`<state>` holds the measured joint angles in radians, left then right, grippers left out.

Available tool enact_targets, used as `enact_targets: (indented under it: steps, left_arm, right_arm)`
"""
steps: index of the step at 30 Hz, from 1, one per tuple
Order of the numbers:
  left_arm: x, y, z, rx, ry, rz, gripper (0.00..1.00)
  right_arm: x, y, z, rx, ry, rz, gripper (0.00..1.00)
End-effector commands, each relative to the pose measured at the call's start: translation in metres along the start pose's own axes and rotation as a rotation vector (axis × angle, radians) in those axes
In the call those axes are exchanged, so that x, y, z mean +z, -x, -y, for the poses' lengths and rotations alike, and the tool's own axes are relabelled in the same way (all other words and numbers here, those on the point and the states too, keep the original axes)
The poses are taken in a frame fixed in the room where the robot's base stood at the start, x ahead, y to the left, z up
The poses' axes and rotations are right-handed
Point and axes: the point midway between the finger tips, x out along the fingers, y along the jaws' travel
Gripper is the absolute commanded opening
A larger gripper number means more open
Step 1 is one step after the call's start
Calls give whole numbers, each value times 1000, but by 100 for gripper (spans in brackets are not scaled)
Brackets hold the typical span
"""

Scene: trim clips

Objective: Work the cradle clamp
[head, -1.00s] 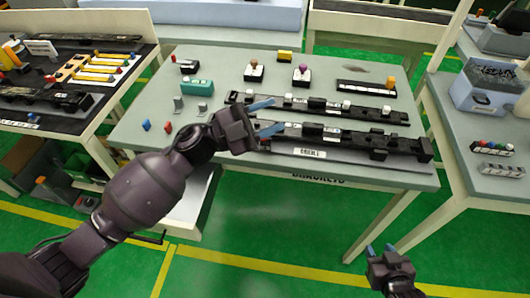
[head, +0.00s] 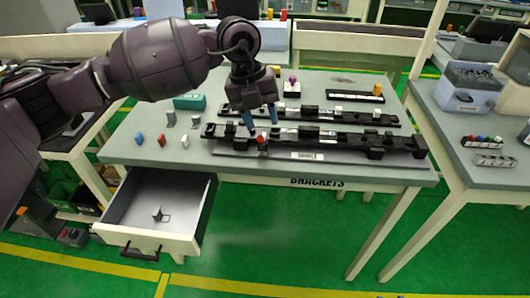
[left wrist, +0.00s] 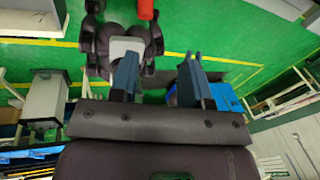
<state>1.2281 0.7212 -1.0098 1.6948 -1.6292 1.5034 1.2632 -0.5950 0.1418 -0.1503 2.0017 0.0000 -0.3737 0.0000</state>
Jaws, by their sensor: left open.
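My left gripper (head: 260,118) points down in the head view, its two blue fingers apart and empty. It is above the left part of the front black cradle (head: 345,143), a long dark fixture with several blocks along it. A small red-tipped part (head: 262,138) shows on that cradle just below the fingertips; I cannot tell if they touch it. No clamp lever can be made out clearly. My right gripper is out of view.
A second black rail (head: 350,119) lies behind the front cradle. Small blue, red and white pieces stand at the table's left, near a teal block (head: 189,102). An open drawer (head: 160,205) sticks out below. A blue-grey bin (head: 470,88) stands on the right table.

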Motion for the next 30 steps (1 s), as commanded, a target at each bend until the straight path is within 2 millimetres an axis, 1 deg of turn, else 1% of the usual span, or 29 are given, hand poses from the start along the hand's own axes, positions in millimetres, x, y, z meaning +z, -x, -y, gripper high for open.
enact_targets:
  steps: [1, 3, 6, 8, 10, 14, 18, 24, 27, 30]
  left_arm:
    - [8, 4, -5, 42, 12, 32, 43]
    - [14, 11, -9, 83, 27, 66, 43]
    - [19, 16, -13, 112, 39, 90, 43]
    - [20, 14, -14, 118, 41, 94, 43]
    - [20, 9, -14, 118, 41, 93, 43]
    - [21, -9, -17, 118, 42, 90, 43]
    - [23, -34, -19, 116, 41, 89, 43]
    - [26, -66, -23, 115, 41, 89, 43]
    - [27, -77, -24, 114, 40, 89, 43]
    - [27, -84, -24, 115, 39, 91, 43]
  right_arm:
    - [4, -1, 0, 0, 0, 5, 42]
    - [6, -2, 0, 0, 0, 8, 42]
    - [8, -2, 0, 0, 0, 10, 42]
    - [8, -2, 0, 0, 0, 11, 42]
    - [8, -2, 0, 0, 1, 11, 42]
    - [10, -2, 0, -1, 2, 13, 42]
    - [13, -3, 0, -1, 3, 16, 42]
    - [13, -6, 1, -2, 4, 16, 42]
    - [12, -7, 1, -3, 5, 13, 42]
    - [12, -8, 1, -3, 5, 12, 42]
